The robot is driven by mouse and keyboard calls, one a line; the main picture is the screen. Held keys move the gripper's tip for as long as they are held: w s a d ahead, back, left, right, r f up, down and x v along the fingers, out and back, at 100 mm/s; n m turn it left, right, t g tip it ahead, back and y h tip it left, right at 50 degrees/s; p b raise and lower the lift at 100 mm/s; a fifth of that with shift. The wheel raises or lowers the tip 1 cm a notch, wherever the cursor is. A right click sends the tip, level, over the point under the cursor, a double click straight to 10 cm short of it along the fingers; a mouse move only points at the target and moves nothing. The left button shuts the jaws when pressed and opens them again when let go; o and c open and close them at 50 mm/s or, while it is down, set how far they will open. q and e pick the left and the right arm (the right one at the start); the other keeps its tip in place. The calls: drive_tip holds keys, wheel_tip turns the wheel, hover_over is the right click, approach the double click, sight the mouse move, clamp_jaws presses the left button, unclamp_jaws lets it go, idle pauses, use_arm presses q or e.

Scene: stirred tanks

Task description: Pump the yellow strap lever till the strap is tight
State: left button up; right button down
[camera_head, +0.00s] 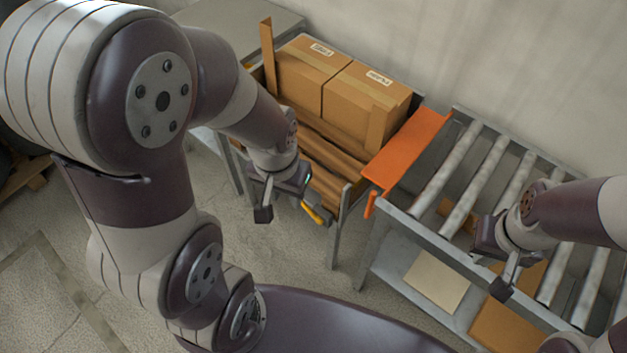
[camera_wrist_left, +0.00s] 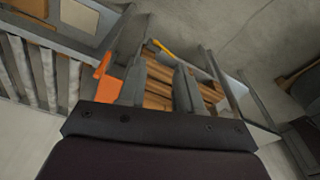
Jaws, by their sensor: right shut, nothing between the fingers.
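The yellow strap lever (camera_head: 316,213) shows low on the front of the box stand, just right of my left gripper (camera_head: 280,205). It also shows in the left wrist view as a short yellow bar (camera_wrist_left: 162,47) beyond the fingertips. My left gripper is open, with its two grey fingers apart and nothing held between them. It is near the lever but apart from it. Part of the lever is hidden in the head view, and I cannot make out the strap or its tension. My right gripper (camera_head: 505,284) is shut and empty above the roller conveyor's front edge.
Two cardboard boxes (camera_head: 352,97) sit in the stand above wooden slats. An orange plate (camera_head: 408,148) bridges the stand and the roller conveyor (camera_head: 485,180); an orange handle (camera_head: 370,204) hangs at its front corner. A grey table (camera_head: 236,25) stands behind. Open floor lies before the stand.

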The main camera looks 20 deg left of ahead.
use_arm(q)
clamp_jaws()
idle(1.8)
